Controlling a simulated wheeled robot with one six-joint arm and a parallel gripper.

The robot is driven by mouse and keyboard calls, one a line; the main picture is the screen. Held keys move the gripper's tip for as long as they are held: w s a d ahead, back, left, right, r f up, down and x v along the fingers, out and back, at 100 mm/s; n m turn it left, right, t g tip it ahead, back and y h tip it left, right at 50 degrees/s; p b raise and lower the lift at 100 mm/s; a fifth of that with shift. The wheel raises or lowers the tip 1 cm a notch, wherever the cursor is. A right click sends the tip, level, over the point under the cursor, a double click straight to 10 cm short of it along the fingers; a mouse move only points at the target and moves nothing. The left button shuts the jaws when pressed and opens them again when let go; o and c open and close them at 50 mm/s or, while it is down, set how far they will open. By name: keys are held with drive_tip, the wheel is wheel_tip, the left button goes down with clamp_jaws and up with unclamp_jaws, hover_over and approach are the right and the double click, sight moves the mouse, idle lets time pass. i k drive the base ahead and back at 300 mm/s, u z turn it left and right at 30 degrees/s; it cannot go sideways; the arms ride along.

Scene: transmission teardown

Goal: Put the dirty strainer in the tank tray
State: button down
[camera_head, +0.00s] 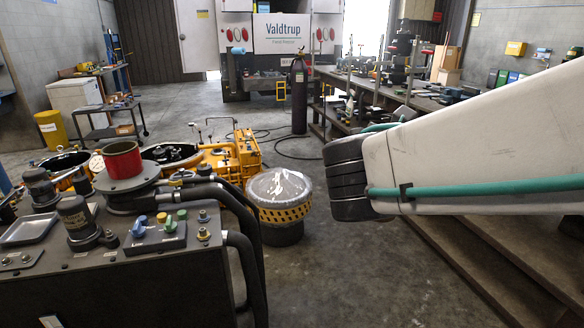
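A shallow grey metal tray (32,229) lies on top of the dark tank unit (130,265) at the lower left; it looks empty. A red cylinder (122,158) with an open dark top stands on a round grey flange on the tank. I cannot tell whether it is the strainer or a housing around it; no other part is clearly the dirty strainer. My arm reaches in from the right above the floor and ends in a black ribbed part. My gripper's fingers do not show, so what they hold is hidden.
Dark motors (75,219) and a block with coloured knobs (157,233) crowd the tank top. A round bin (280,199) with a yellow perforated band stands right of it. Yellow machinery (238,155) is behind. A cluttered bench (395,92) runs along the right. Open floor lies at front centre.

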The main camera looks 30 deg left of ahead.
sight(32, 231)
drive_tip(key=u, duration=2.35)
drive_tip(key=i, duration=1.65)
drive_tip(key=k, duration=1.5)
